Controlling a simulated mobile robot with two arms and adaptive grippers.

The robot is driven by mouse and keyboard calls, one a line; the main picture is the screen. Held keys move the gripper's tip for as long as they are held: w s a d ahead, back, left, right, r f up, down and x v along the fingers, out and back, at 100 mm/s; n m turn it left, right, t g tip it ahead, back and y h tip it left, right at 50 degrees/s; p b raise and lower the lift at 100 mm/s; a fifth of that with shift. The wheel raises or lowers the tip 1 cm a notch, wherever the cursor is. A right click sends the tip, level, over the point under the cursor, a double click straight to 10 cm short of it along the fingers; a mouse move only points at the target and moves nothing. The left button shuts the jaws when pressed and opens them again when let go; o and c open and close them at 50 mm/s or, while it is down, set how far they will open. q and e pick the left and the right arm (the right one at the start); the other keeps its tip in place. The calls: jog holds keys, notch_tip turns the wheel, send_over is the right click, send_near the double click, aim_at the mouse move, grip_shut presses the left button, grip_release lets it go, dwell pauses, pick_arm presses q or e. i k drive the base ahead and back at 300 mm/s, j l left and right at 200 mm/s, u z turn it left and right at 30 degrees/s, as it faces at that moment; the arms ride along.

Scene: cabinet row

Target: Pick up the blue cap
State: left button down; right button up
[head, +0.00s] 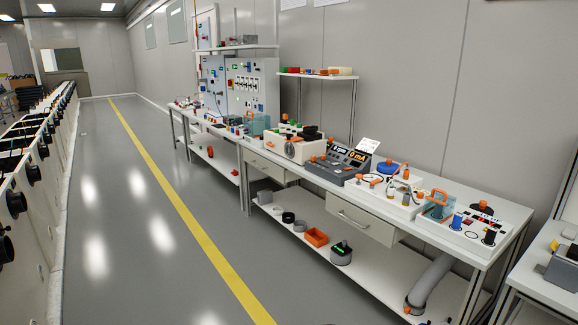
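A round, low blue object (388,168), which looks like the blue cap, lies on the white workbench (510,214) towards its back edge. It is just right of the dark grey meter box (335,170) and behind small orange and white parts. A smaller upright blue piece (457,220) stands on a white panel at the bench's right end; I cannot tell whether it is a cap. Neither of my grippers is in view.
A lower shelf holds an orange bin (316,238) and a grey pipe (430,283). The floor aisle with a yellow line (185,190) is clear. Another bench (545,270) stands at right.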

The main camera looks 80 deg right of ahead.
aim_at(388, 167)
jog(key=z, duration=3.4)
jog(key=i+j, duration=1.15)
jog(key=j, duration=0.2)
